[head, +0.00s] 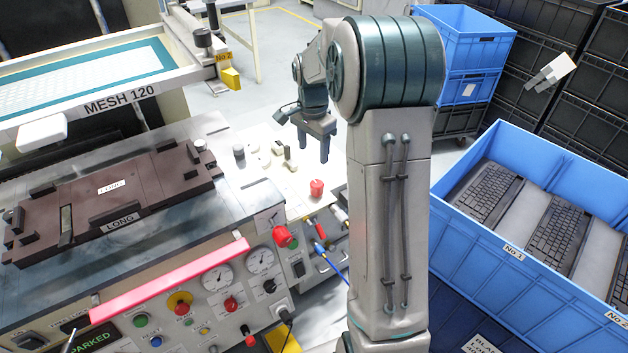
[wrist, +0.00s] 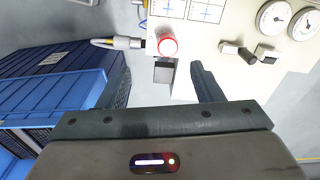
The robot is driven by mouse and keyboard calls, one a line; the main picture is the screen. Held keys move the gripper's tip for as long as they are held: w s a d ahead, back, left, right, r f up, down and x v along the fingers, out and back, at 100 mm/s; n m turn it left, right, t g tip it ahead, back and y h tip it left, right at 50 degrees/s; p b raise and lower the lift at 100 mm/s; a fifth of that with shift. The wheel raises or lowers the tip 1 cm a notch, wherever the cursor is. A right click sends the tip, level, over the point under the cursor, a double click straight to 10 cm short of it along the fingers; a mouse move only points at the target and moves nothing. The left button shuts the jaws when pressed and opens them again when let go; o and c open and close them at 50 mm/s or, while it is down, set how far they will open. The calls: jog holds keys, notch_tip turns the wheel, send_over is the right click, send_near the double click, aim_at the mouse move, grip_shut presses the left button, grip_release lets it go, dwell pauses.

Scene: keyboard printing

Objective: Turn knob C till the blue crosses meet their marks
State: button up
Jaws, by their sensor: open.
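My gripper (head: 316,145) hangs open and empty above the white table beside the press, its fingers pointing down. In the wrist view, the open fingers (wrist: 155,78) frame nothing held. Two small white panels with blue crosses, a left one (wrist: 169,8) and a right one (wrist: 207,10), show at the top edge of the wrist view. They are cut off and too small to tell whether crosses and marks meet. A round red knob or button (wrist: 168,45) lies below them. Two dark knobs (wrist: 237,52) stand right of it.
A control panel with gauges (head: 218,278) and a pink bar (head: 170,279) fronts the press. A brown fixture (head: 150,190) marked LONG lies on its bed. A red knob (head: 316,188) stands on the white table. A blue crate (head: 480,227) holds keyboards at right.

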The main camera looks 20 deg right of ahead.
aim_at(317, 183)
jog(key=shift+m, duration=0.9)
jog(key=w+f, duration=0.1)
jog(key=f, duration=0.4)
jog(key=d+f, duration=0.1)
jog(key=f, duration=0.5)
jog(key=w+d+f, duration=0.1)
jog(key=f, duration=0.4)
jog(key=shift+w+f+p, duration=0.35)
jog(key=c, duration=1)
